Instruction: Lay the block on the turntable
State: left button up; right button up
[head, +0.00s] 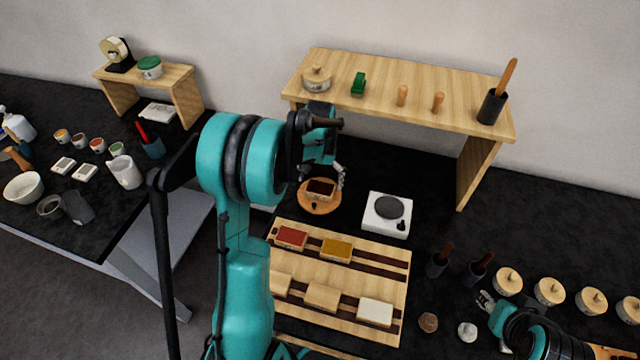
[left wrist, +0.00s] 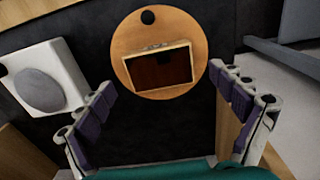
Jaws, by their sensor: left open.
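The turntable (head: 319,207) is a round wooden disc with a black knob, standing on the black bench below the shelf. The block (head: 320,189), box-shaped with a dark brown-red top and pale wooden sides, lies on the turntable. In the left wrist view the block (left wrist: 161,70) sits flat within the rim of the disc (left wrist: 125,45). My left gripper (head: 321,173) is open and empty over the turntable; in its wrist view the purple-padded fingers (left wrist: 165,92) stand apart, either side of the block and not touching it. My right gripper (head: 484,299) is at the lower right, its opening unclear.
A white device with a grey disc (head: 387,214) stands right of the turntable. A wooden rack (head: 350,262) in front holds several blocks. A wooden shelf (head: 420,108) rises behind. Dark cups (head: 437,265), lidded round pots (head: 549,291) and two small lumps lie at the right.

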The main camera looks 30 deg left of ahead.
aim_at(320, 188)
pick_arm(q)
notch_tip(320, 188, up, 5)
jog(key=shift+s+d+r+p, duration=0.1)
jog(key=shift+p, duration=0.35)
jog(key=s+d+r+m+t, duration=0.1)
jog(key=s+d+r+t, duration=0.2)
jog(key=s+d, duration=0.4)
jog(key=s+d+r+m+t, duration=0.1)
jog(key=s+d+r+t, duration=0.3)
jog(key=s, duration=0.7)
jog(key=d+r, duration=0.2)
jog(key=d, duration=0.2)
jog(key=shift+s+d+m, duration=0.15)
jog(key=shift+s+m, duration=0.15)
jog(key=shift+s, duration=0.1)
jog(key=shift+f, duration=0.1)
notch_tip(320, 188, down, 6)
jog(key=b, duration=0.6)
jog(key=shift+f, duration=0.1)
